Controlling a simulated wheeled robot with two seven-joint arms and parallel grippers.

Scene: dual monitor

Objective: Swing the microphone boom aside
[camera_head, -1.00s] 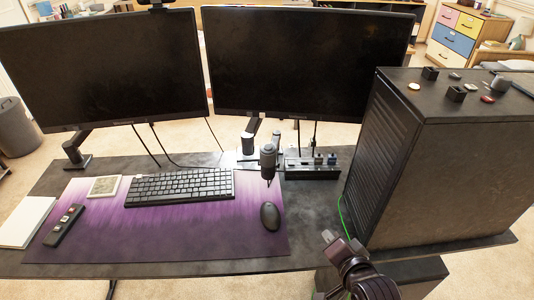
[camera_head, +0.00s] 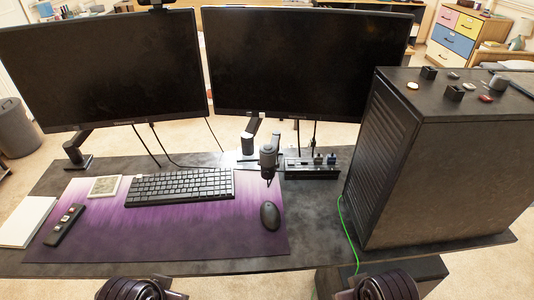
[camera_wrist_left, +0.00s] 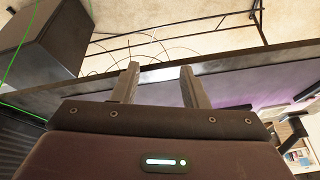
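The microphone (camera_head: 268,158) is a dark cylinder on a boom, hanging over the back edge of the purple desk mat, right of the keyboard, in the head view. The boom (camera_head: 277,140) rises beside it in front of the right monitor; its details are small. My left gripper (camera_wrist_left: 159,82) is open and empty in the left wrist view, with the desk's edge (camera_wrist_left: 240,66) behind its fingertips. It is not touching the microphone. In the head view, only rounded parts of my arms show along the bottom edge. My right gripper's fingers are out of view.
The keyboard (camera_head: 180,186) and mouse (camera_head: 270,215) lie on the mat (camera_head: 160,235). The mat's front is clear.

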